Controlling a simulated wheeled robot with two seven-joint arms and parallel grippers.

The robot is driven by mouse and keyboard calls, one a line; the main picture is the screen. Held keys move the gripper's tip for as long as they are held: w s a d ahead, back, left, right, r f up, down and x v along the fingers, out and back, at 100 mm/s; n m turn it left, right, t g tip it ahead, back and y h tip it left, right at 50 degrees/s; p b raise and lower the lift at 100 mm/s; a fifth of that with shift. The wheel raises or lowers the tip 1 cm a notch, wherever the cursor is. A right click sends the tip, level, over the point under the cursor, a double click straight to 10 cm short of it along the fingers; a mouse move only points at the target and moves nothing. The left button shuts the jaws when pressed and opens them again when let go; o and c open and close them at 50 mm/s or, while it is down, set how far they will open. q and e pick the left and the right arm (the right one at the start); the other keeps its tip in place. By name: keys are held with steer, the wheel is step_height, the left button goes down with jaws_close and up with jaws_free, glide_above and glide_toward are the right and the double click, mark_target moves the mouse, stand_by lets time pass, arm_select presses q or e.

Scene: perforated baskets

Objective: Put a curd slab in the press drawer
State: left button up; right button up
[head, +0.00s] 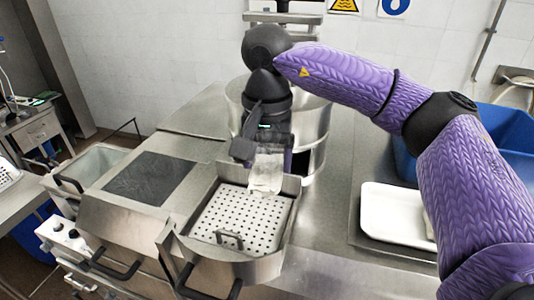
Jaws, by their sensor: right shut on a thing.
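My right gripper (264,148) reaches in from the right and points down. It is shut on a pale, whitish curd slab (266,174), which hangs below the fingers. The slab is over the back right part of the open press drawer (265,268), a steel drawer with a white perforated floor and a small handle inside. I cannot tell whether the slab's lower edge touches the floor. My left gripper is not in view.
A large steel pot (317,125) stands right behind the drawer. A white tray (388,216) lies at the right, partly hidden by my arm, near a blue bin (508,128). A dark panel (150,178) and a grey basin (92,166) are at the left.

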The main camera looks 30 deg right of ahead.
step_height(320, 180, down, 9)
steer(key=b, duration=0.6)
steer(key=shift+w+b, duration=0.1)
steer(key=shift+b, duration=0.3)
steer(key=shift+d, duration=0.1)
steer(key=o, duration=1.1)
steer(key=shift+r, duration=0.15)
step_height(320, 180, up, 8)
steer(key=p, duration=0.6)
steer(key=shift+p, duration=0.35)
